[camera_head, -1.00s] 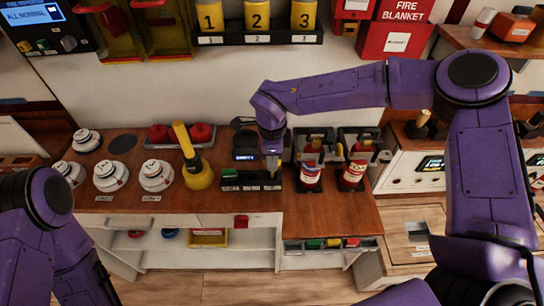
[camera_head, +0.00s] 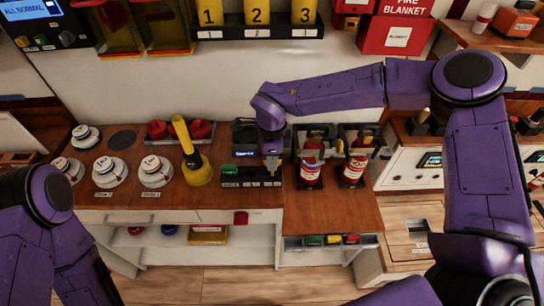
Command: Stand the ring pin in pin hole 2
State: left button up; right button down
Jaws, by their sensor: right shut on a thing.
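My right gripper (camera_head: 272,171) points down over the right part of a low black block (camera_head: 241,184) with a green label at its left. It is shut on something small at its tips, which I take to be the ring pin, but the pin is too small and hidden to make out. The pin holes and their numbers cannot be read here, so I cannot tell which hole the tips are over or whether the pin touches the block. My left gripper is not in view; only my left arm shows at the lower left.
Two red extinguishers (camera_head: 310,165) stand in racks just right of the gripper. A yellow device with a tall handle (camera_head: 198,172) stands left of the block. White round detectors (camera_head: 109,172) sit further left. A dark unit with a small display (camera_head: 245,140) is behind the block.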

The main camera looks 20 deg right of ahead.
jog(key=shift+f, duration=0.55)
jog(key=c, duration=0.9)
grip_release()
jog(key=shift+r+b, duration=0.3)
jog(key=shift+r, duration=0.1)
notch_tip(320, 180, up, 10)
jog(key=shift+f+b, duration=0.1)
jog(key=shift+b, duration=0.85)
jog(key=shift+s+f, duration=0.1)
jog(key=shift+f, duration=0.05)
